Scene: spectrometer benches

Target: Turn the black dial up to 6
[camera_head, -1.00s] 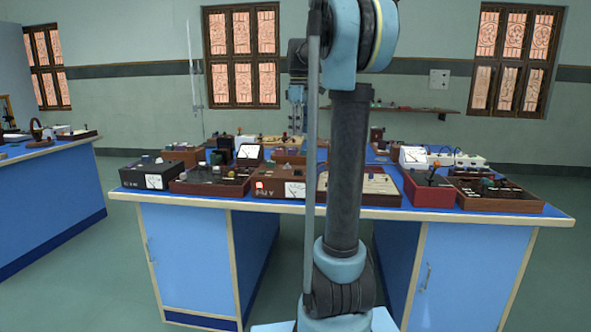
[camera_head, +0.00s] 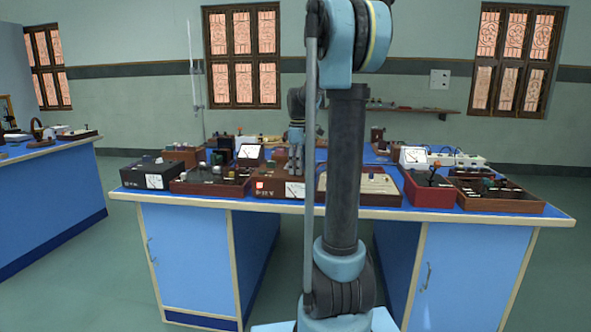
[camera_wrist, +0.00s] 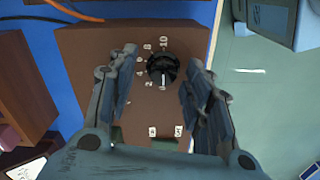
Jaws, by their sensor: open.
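The black dial (camera_wrist: 162,69) sits on top of a brown box (camera_wrist: 100,45) in the wrist view. Printed numbers stand around it, with a 10 near its upper side. My gripper (camera_wrist: 168,75) is open, with one finger on each side of the dial. The fingers appear apart from the dial, though their exact height above it is hard to tell. In the head view my gripper (camera_head: 296,160) is over the brown meter box (camera_head: 265,187) at the middle of the bench. The dial cannot be made out there. The pointer's exact reading is unclear.
Another instrument box (camera_head: 210,185) stands left of the brown one, and a board with a pale top (camera_head: 375,183) stands to its right. A red box (camera_head: 430,190) is further right. An orange cable (camera_wrist: 75,11) runs at the box's edge.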

